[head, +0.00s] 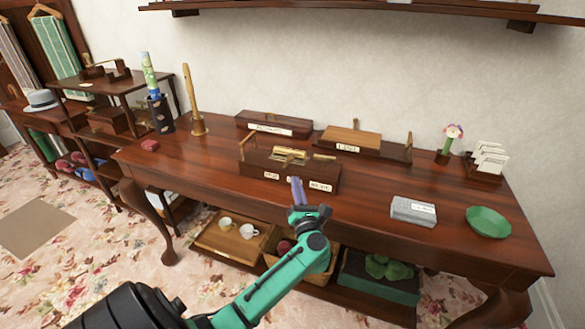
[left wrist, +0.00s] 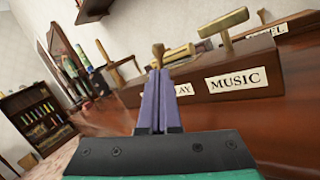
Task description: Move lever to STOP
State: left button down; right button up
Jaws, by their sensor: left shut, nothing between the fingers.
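A dark wooden music box (head: 255,163) stands near the table's front edge, with a brass cylinder (head: 291,153) on top. In the left wrist view its front labels (left wrist: 235,82) read "MUSIC" and, partly hidden, "…AY". A brass T-shaped lever (left wrist: 225,35) rises from the box there, and a small brown knob (left wrist: 158,50) shows just beyond my fingertips. I cannot read a STOP label. My left gripper (head: 296,182) is shut and empty, its purple fingers in front of the box's face. Whether they touch the knob or box is unclear. My right gripper is not in view.
Two more labelled wooden boxes (head: 273,121) (head: 377,150) stand behind. A grey block (head: 413,210), a green bowl (head: 488,222) and a card holder (head: 486,171) are at right. A wooden post (head: 198,126) stands at left.

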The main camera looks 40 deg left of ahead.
aim_at(288, 161)
pick_arm(q)
jog(key=x, duration=0.6)
jog(key=shift+p, duration=0.35)
jog(key=shift+n, duration=0.4)
